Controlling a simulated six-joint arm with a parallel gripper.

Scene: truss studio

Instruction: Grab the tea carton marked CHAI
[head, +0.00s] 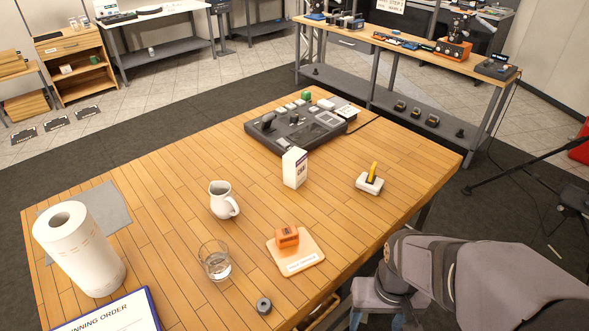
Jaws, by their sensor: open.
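A small orange box (287,236) sits on a light wooden board (305,262) near the front of the table. A white carton with a purple mark (294,168) stands upright behind it, near the table's middle. The print on both is too small to read, so I cannot tell which one is marked CHAI. My gripper (378,318) is at the bottom edge, off the table's front right side. It is open, apart from both objects, and partly cut off by the frame.
A white jug (222,200), a glass (214,261) and a dark ring (264,305) stand left of the board. A paper roll (80,250) is at the far left. A white block with a yellow piece (369,183) is at right; a grey console (295,127) is behind. The right front tabletop is clear.

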